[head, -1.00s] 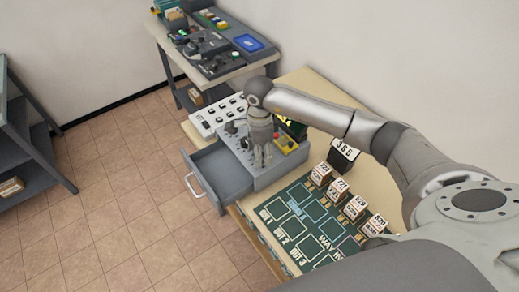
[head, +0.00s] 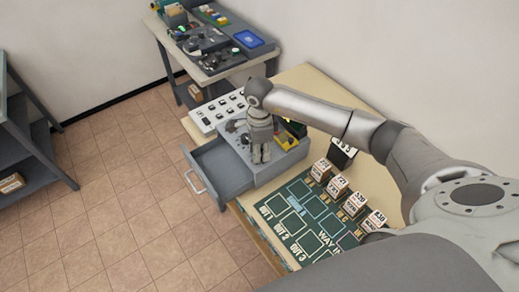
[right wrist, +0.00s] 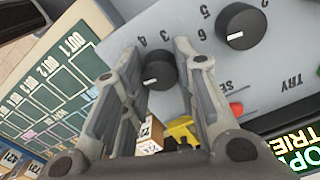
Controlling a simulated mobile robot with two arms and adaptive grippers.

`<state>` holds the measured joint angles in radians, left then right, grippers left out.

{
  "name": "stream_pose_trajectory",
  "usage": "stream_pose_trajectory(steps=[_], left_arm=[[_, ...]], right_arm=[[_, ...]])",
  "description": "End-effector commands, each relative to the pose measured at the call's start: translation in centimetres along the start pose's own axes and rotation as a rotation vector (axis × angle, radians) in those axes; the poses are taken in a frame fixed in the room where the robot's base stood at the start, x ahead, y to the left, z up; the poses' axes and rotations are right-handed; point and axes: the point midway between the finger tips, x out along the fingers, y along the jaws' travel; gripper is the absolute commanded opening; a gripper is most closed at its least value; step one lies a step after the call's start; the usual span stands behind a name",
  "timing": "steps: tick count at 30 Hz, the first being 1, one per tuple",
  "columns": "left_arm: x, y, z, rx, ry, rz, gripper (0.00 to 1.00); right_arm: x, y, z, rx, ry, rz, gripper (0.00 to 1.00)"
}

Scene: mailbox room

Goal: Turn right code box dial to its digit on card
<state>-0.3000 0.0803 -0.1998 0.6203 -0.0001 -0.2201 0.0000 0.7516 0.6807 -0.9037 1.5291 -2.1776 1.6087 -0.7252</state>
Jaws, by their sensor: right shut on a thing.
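The grey code box (head: 283,167) stands on the table, with its drawer (head: 222,172) pulled open. My right gripper (head: 260,158) points down at the box's top and is shut on a dial. In the right wrist view, this round black dial (right wrist: 155,69) with a white pointer mark lies between the two fingers, with digits 3 and 4 beside it. Another black dial (right wrist: 243,25) with a white mark is beside it, apart from the fingers. My left gripper is not in view.
A red button (right wrist: 236,110) and a yellow object (right wrist: 183,130) are near the gripper.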

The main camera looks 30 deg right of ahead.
Motion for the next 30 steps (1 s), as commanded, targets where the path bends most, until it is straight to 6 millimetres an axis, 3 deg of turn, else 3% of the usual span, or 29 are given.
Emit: stream_pose_trajectory(steps=[30], left_arm=[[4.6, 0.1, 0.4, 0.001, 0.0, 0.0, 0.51]], right_arm=[[0.0, -0.1, 0.0, 0.625, -0.001, -0.003, 0.04]])
